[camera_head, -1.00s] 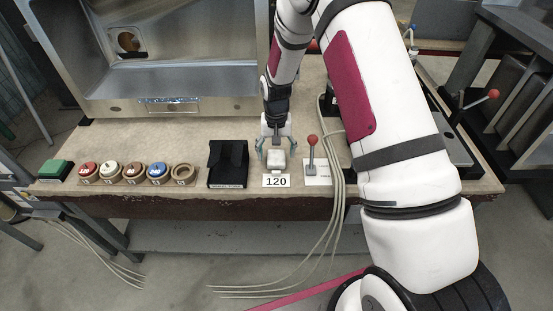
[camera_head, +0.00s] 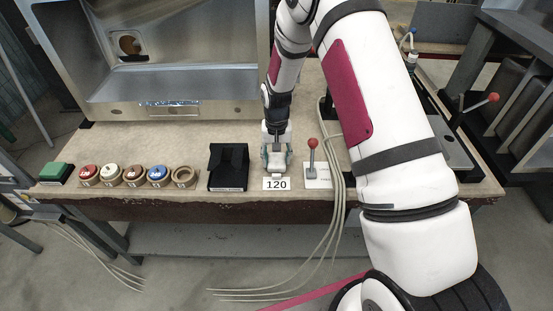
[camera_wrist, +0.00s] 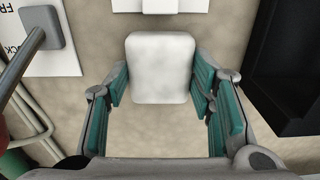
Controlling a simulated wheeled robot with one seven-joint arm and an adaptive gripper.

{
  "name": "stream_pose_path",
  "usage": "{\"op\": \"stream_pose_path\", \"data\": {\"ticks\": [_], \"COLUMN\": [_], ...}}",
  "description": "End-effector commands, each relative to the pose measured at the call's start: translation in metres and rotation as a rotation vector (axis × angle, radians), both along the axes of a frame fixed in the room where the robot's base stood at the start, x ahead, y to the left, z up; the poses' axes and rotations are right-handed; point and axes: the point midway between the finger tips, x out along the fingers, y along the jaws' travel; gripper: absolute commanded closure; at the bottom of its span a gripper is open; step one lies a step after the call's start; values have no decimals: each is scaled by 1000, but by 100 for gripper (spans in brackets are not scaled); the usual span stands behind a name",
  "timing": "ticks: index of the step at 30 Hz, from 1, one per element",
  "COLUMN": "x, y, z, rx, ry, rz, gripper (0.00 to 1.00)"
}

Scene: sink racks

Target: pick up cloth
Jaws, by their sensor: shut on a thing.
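The cloth is a pale, folded, block-like pad (camera_head: 276,173) behind the white "120" label at the bench's front. In the wrist view the cloth (camera_wrist: 161,60) is a white rounded rectangle at upper centre. My gripper (camera_head: 277,158) reaches down over it, with teal-padded fingers on both sides. In the wrist view my gripper (camera_wrist: 160,88) is shut on the cloth, one finger at its left edge and one at its right. The cloth appears to be at bench level; I cannot tell whether it is lifted.
A red-knobbed lever (camera_head: 312,158) stands close to the right of my gripper. A black open box (camera_head: 229,166) is close on the left. Pale cables (camera_head: 340,175) hang over the front edge. A steel cabinet (camera_head: 170,90) stands behind.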

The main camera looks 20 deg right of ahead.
Motion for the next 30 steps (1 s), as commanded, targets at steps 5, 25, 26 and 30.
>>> {"op": "stream_pose_path", "data": {"ticks": [5,25,26,30], "x": [1,-124,-130,-148], "y": [0,0,0,0], "z": [13,46,47,48], "rx": [0,0,0,0], "ry": [-4,0,1,0], "rz": [0,1,1,0], "gripper": [78,78,78,78]}}
